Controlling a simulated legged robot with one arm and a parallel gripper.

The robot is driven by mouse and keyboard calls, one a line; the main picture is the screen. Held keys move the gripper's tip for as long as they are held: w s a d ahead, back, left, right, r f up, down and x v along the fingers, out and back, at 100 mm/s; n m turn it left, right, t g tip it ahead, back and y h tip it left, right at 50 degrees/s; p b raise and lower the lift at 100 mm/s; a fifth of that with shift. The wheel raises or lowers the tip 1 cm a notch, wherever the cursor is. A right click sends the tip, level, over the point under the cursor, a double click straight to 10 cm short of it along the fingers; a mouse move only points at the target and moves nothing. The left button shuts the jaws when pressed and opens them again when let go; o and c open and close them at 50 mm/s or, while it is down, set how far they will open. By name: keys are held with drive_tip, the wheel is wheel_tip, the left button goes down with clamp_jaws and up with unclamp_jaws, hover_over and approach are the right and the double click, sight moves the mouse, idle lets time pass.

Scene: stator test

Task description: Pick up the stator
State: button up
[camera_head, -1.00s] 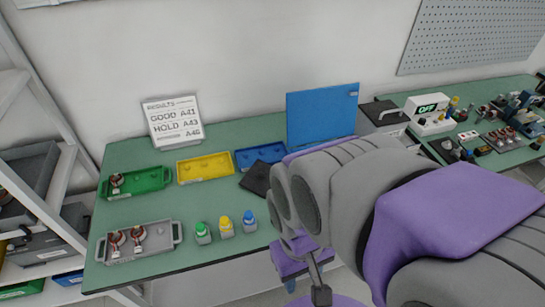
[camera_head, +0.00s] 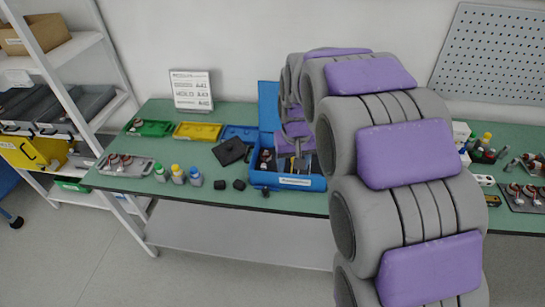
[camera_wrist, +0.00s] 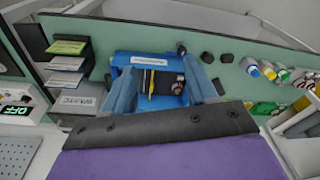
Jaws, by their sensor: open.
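A round stator with dark and copper parts (camera_wrist: 178,85) lies inside the blue bin (camera_wrist: 152,60) in the wrist view, near the right side of the bin. In the head view a dark, reddish part shows in the left of the same bin (camera_head: 288,182); its detail is too small to tell. My gripper (camera_wrist: 160,78) is open above the bin, its two blue-grey fingers apart, with the stator nearer the right finger. In the head view my gripper (camera_head: 298,158) is at the bin, largely hidden by my arm. Several more stators sit in the grey tray (camera_head: 126,173).
A yellow-handled tool (camera_wrist: 150,86) lies in the bin beside the stator. Small dark blocks (camera_head: 220,184) and colour-capped bottles (camera_head: 178,175) stand left of the bin. Green (camera_head: 149,134) and yellow (camera_head: 198,138) trays are behind. The bin's walls surround the stator.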

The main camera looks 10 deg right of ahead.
drive_tip(key=w+a+f+t, duration=0.1)
drive_tip(key=w+a+f, duration=0.2)
drive_tip(key=w, duration=0.5)
drive_tip(key=w+a+f+t, duration=0.1)
drive_tip(key=w+a+f, duration=0.3)
drive_tip(key=w, duration=0.5)
drive_tip(key=t+b, duration=0.1)
drive_tip(key=b, duration=0.1)
hover_over(265, 154)
drive_tip(key=s+a, duration=0.2)
drive_tip(key=s, duration=0.2)
drive_tip(key=shift+n, duration=0.4)
drive_tip(key=f, duration=1.6)
drive_tip(key=shift+s+d+f, duration=0.1)
drive_tip(key=shift+d+f, duration=0.15)
drive_tip(key=shift+f, duration=0.15)
drive_tip(key=d+f, duration=0.1)
drive_tip(key=w+d+f+b, duration=0.1)
drive_tip(key=w+d+f, duration=0.1)
drive_tip(key=shift+f+b, duration=0.35)
drive_tip(key=shift+f, duration=0.05)
drive_tip(key=shift+w+a+f, duration=0.1)
drive_tip(key=shift+a+f, duration=0.15)
drive_tip(key=shift+f, duration=0.05)
drive_tip(key=shift+a, duration=0.85)
drive_tip(key=shift+d, duration=0.45)
drive_tip(key=c, duration=0.5)
drive_tip(key=shift+c, duration=1.4)
drive_tip(key=shift+a, duration=0.2)
